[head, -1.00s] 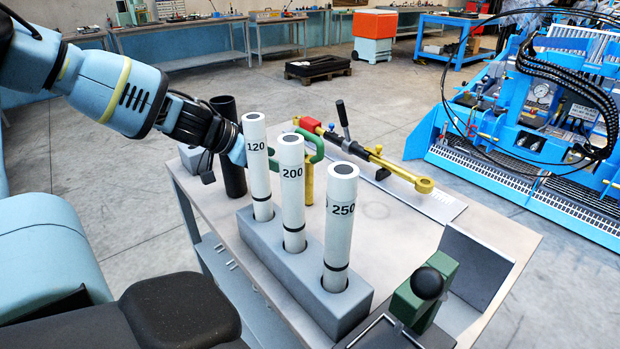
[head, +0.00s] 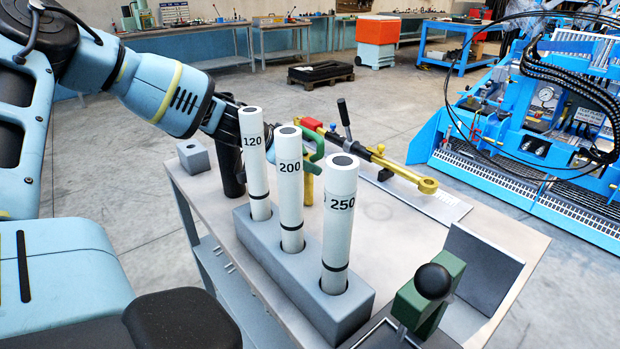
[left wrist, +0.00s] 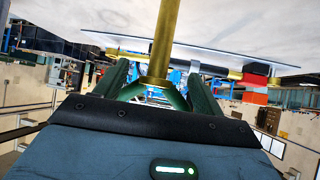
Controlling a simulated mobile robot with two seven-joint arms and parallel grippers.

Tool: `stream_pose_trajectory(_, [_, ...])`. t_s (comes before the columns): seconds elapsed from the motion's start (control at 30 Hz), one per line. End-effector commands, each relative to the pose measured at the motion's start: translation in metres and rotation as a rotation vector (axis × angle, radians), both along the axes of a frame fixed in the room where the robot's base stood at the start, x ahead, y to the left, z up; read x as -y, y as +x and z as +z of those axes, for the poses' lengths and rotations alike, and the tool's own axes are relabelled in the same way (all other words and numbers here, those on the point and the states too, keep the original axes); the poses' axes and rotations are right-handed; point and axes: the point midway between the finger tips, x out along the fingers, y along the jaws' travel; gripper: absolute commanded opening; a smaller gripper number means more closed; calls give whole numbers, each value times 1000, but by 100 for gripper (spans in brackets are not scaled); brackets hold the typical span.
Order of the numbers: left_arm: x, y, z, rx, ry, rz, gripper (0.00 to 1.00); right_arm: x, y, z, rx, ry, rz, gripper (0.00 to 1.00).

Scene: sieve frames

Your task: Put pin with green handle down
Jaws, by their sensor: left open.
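The pin with the green handle stands upright on the table behind the numbered tubes. Its brass shaft (head: 308,189) and part of its green loop handle (head: 317,150) show in the head view; the tubes hide the rest. In the left wrist view the brass shaft (left wrist: 165,40) runs up from the green handle (left wrist: 172,95), close in front of my gripper. My left gripper (head: 269,150) is open at the handle, partly hidden behind the 120 and 200 tubes. Whether its fingers touch the handle cannot be told. My right gripper is not in view.
A grey rack (head: 268,262) holds white tubes marked 120 (head: 256,175), 200 (head: 290,205) and 250 (head: 338,235). A dark cylinder (head: 230,165) and grey block (head: 192,157) stand left. A yellow-ended rod (head: 400,172) lies behind. The table right of the tubes (head: 410,222) is clear.

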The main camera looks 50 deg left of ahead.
Motion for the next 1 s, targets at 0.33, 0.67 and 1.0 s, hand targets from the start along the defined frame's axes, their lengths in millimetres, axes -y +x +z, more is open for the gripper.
stream_pose_trajectory(0.33, [1,3,-2,1,0,0,65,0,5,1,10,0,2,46])
stream_pose_trajectory(0.67, [1,3,-1,2,0,-1,22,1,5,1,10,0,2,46])
stream_pose_trajectory(1.0, [1,5,2,7,0,-2,0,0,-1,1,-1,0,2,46])
